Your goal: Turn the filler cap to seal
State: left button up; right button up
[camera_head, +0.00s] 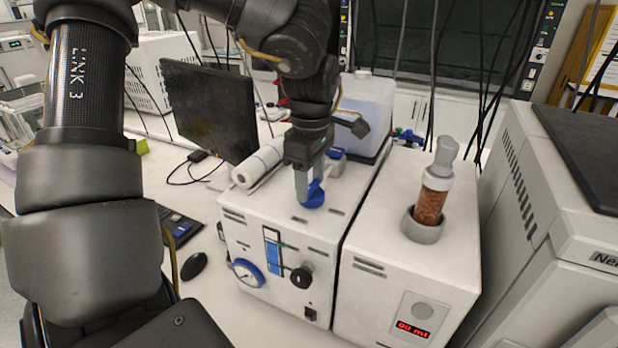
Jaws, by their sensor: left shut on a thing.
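The blue filler cap (313,196) sits on top of the white reactor box (265,222) in the middle of the view. My left gripper (309,188) points down over the cap from above, its fingers shut on the cap's raised blue grip. The fingers partly hide the cap, so I cannot tell how far it is turned. The box's front carries a blue-rimmed gauge (247,272), a blue level strip (273,252) and a black knob (301,276). My right gripper is not in view.
A second white box (385,275) with a red display stands close on the right, holding a brown-filled bottle (431,200) in a grey ring. A paper roll (260,163), a clear jug (365,110) and a dark monitor (208,108) surround the gripper. A large grey machine (550,190) blocks the far right.

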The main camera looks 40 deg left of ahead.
aim_at(311, 185)
pick_arm(q)
jog(key=shift+f, duration=0.1)
jog(key=o, duration=1)
jog(key=shift+d, duration=0.1)
notch_tip(311, 185, up, 11)
jog(key=shift+f, duration=0.1)
